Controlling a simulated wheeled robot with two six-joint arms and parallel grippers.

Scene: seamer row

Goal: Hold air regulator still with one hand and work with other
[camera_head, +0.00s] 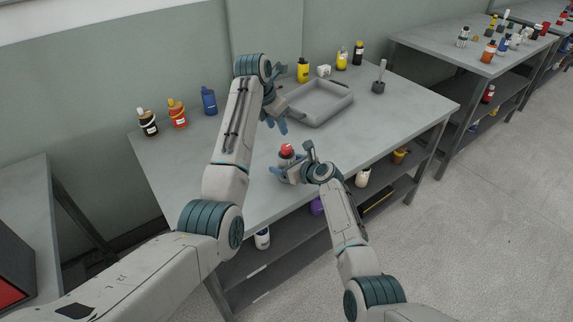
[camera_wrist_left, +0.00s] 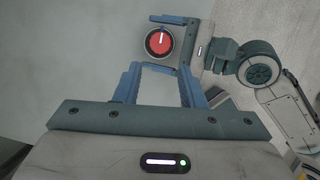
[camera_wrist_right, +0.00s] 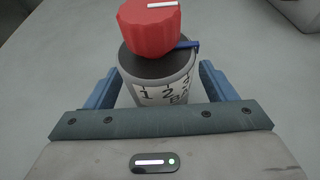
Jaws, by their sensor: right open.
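The air regulator has a ribbed red knob with a white mark on a grey body with a numbered white label. It stands on the table in the head view (camera_head: 287,151), near the front edge. My right gripper (camera_head: 285,171) is low around its body, and the right wrist view shows the regulator (camera_wrist_right: 160,80) between its two spread blue fingers (camera_wrist_right: 158,90). My left gripper (camera_head: 276,118) is above and behind the regulator. In the left wrist view its fingers (camera_wrist_left: 160,78) are apart and empty, with the knob (camera_wrist_left: 160,42) beyond their tips.
A grey tray (camera_head: 345,99) lies at the back of the table (camera_head: 200,165). Bottles stand along the back, including a blue one (camera_head: 209,100) and a yellow one (camera_head: 303,70). A grey tool with an upright handle (camera_head: 379,80) stands right of the tray. The table's right part is clear.

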